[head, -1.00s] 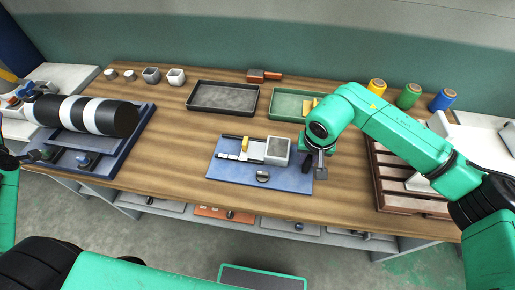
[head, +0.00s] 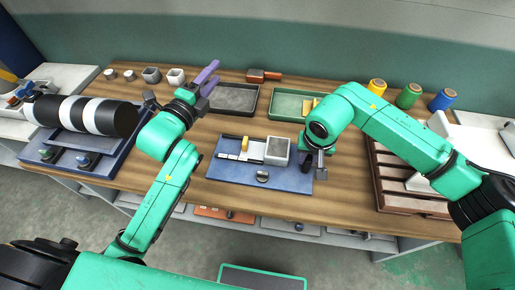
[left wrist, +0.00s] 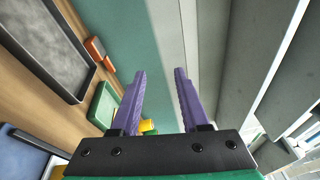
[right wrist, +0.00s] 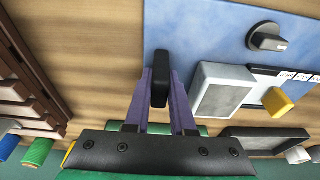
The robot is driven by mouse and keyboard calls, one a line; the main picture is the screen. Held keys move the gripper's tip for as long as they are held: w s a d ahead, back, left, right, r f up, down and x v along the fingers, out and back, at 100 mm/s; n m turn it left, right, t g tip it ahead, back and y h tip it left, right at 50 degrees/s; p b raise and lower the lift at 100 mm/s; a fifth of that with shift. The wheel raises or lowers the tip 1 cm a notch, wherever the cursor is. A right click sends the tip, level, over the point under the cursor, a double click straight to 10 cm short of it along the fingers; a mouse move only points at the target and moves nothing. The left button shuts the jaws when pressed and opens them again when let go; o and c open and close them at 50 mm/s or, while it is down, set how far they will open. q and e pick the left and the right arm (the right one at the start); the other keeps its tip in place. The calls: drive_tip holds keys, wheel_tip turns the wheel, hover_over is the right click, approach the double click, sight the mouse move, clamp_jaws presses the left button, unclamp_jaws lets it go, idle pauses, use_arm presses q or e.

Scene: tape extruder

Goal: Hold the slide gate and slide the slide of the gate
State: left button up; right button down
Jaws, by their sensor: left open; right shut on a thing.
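The slide gate has a blue base plate (head: 225,175), a grey block (head: 277,150), a pale slide strip (head: 231,155) and a yellow tab (head: 245,143). In the right wrist view the yellow tab (right wrist: 277,102) stands beside the grey block (right wrist: 222,92). My right gripper (right wrist: 160,92) is shut on a black handle (right wrist: 160,66) at the plate's edge. In the head view my right arm partly hides this grasp. My left gripper (head: 212,76) is open and empty, raised over the back of the table, left of and beyond the gate. Its fingers (left wrist: 160,78) point away toward the wall.
A dark grey tray (head: 235,98) and a green tray (head: 286,104) lie behind the gate. A striped roller (head: 85,115) stands at left. A slatted brown rack (head: 385,180) is at right. A round dark knob (head: 262,176) sits on the plate's front.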

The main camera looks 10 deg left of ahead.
use_arm(q)
drive_tip(key=s+d+f+m+g+y, duration=0.1)
drive_tip(key=s+d+f+m+g, duration=0.35)
drive_tip(key=d+f+m, duration=0.25)
drive_tip(key=m+g+y, duration=0.3)
drive_tip(key=m, duration=0.3)
approach(243, 144)
drive_tip(key=x, duration=0.3)
drive_tip(key=shift+w+d+r+t, duration=0.15)
drive_tip(key=shift+d+r+t, duration=0.05)
drive_tip(key=shift+d+t, duration=0.05)
drive_tip(key=shift+s+f+m, duration=0.2)
drive_tip(key=shift+s+m, duration=0.1)
drive_tip(key=shift+m, duration=0.1)
drive_tip(key=x, duration=0.9)
drive_tip(key=shift+a, duration=0.1)
drive_tip(key=shift+s, duration=0.1)
clamp_jaws()
drive_tip(key=shift+a, duration=0.1)
